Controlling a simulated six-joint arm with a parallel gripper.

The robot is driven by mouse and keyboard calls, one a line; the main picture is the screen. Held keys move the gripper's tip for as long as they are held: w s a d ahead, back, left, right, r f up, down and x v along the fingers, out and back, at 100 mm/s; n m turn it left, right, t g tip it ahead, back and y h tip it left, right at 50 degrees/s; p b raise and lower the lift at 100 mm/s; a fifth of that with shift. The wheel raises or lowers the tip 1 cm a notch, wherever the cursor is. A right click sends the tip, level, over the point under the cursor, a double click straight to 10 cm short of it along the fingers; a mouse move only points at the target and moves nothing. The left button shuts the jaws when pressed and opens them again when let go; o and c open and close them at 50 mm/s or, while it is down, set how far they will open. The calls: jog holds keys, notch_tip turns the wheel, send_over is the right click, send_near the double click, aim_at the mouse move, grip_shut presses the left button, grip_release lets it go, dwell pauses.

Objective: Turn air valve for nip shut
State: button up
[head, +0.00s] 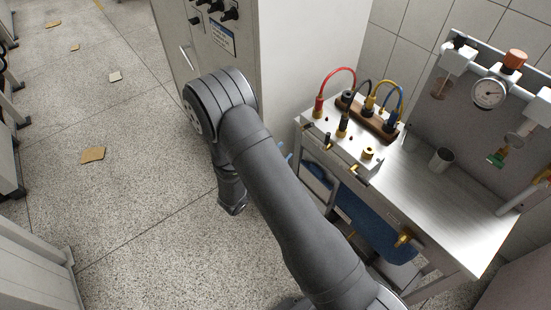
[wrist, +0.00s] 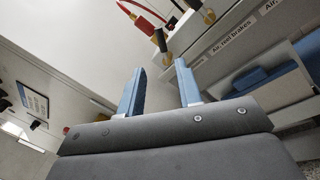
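My gripper shows in the wrist view (wrist: 160,82) as two blue fingers, spread apart with nothing between them. In the head view only a bit of blue finger (head: 287,156) shows past my dark arm, left of the white valve block (head: 345,152). Small brass and black fittings, one of them a fitting (head: 328,144) on the front edge, sit along the block. In the wrist view a black and brass fitting (wrist: 160,40) is beyond the fingertips, apart from them. A label there reads "Air, reel brakes" (wrist: 232,36); another label is cut off. I cannot tell which fitting is the nip valve.
Red, black, yellow and blue cables loop from the block to a wooden strip (head: 366,118). A metal cup (head: 441,158) stands on the steel bench (head: 455,205). A gauge (head: 488,93) is on the back panel. A tall cabinet (head: 290,60) stands behind the arm.

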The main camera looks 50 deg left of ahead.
aim_at(309, 125)
jog(key=shift+s+d+f, duration=0.1)
jog(key=shift+s, duration=0.5)
jog(key=shift+s+d+f, duration=0.1)
jog(key=shift+s, duration=0.5)
jog(key=shift+a+r, duration=0.1)
jog(key=c, duration=0.5)
jog(key=shift+w+a+r+m, duration=0.15)
jog(key=shift+a+m, duration=0.1)
jog(key=shift+m, duration=0.55)
grip_shut()
jog(key=w+a+r+m+g+h, duration=0.1)
jog(key=w+a+r+m+h, duration=0.2)
jog(key=m, duration=0.6)
jog(key=a+r+m+g+h, duration=0.1)
jog(key=a+r+m, duration=0.3)
jog(key=m, duration=0.6)
jog(key=w+d+f, duration=0.3)
jog(key=w+f, duration=0.1)
jog(key=w, duration=0.6)
jog(key=shift+w, duration=0.4)
